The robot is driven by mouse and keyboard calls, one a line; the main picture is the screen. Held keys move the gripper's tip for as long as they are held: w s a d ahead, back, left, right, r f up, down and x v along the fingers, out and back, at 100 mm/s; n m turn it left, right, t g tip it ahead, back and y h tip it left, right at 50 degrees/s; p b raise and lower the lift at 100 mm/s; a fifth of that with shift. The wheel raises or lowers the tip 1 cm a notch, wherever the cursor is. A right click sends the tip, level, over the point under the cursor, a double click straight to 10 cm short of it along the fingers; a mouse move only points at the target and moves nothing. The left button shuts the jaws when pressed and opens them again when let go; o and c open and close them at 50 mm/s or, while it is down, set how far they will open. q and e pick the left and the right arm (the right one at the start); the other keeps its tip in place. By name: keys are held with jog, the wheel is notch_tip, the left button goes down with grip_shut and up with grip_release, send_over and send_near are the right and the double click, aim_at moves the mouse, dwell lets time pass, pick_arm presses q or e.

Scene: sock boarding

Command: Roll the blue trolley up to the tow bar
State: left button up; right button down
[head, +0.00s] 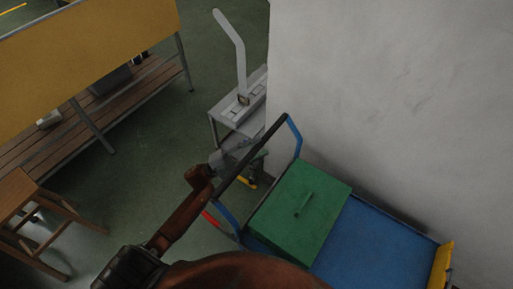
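The blue trolley (375,240) stands at the lower right, along the pale wall. A dark push bar (264,146) on blue posts rises at its left end, and a yellow strip (441,266) edges its right end. My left arm reaches up from the bottom, and its grey gripper (232,156) is at the push bar, overlapping it in the picture. Whether its fingers are closed around the bar is too small to tell. My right gripper is out of view. I cannot make out a tow bar for certain; a small red piece (212,219) shows beside the trolley's lower post.
A green lidded box (300,210) rides on the trolley. A grey stand (228,112) with a tall bent board is beyond the push bar. A wooden stool (18,197) and a bench with a yellow panel (85,55) are left. Green floor between them is clear.

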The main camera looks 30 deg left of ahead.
pick_arm(q)
jog(key=shift+c, duration=0.7)
grip_shut()
